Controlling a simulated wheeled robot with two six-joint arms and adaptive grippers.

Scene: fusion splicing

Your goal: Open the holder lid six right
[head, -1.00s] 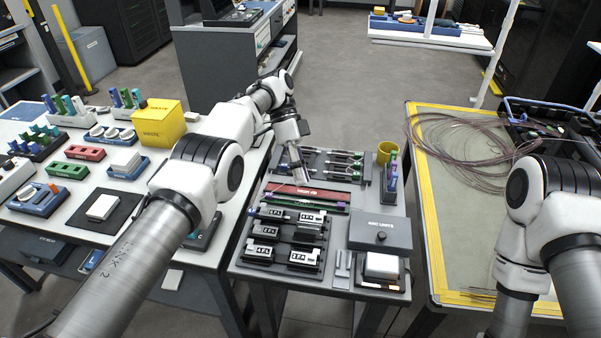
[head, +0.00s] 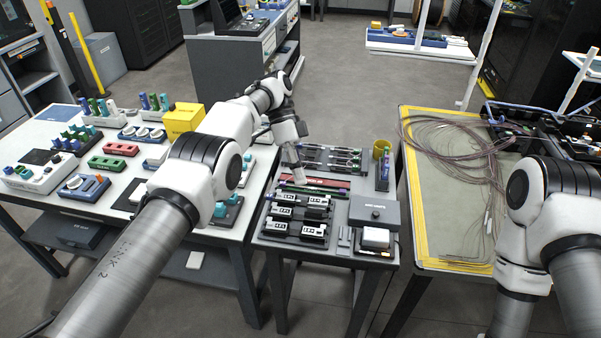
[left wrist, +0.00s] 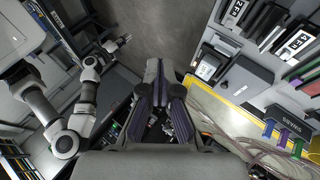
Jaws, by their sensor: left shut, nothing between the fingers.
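The holders are black blocks with white label plates in rows on the middle cart. One at the front right of the group (head: 313,231) and one at the back right (head: 318,200) show in the head view. I cannot read which is number six, and the lids look closed. My left gripper (head: 298,177) hangs over the red strip behind the holders, apart from them. In the left wrist view the left gripper (left wrist: 165,85) is shut and empty. Two holders (left wrist: 297,41) show there at the top right. My right gripper (left wrist: 118,44) appears small at the left, its fingers unclear.
A grey lidded box (head: 374,213) and a white-topped device (head: 375,238) stand right of the holders. The left table (head: 52,218) carries colored racks and a yellow bin (head: 183,120). Loose cable coils (head: 455,145) lie on the right table.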

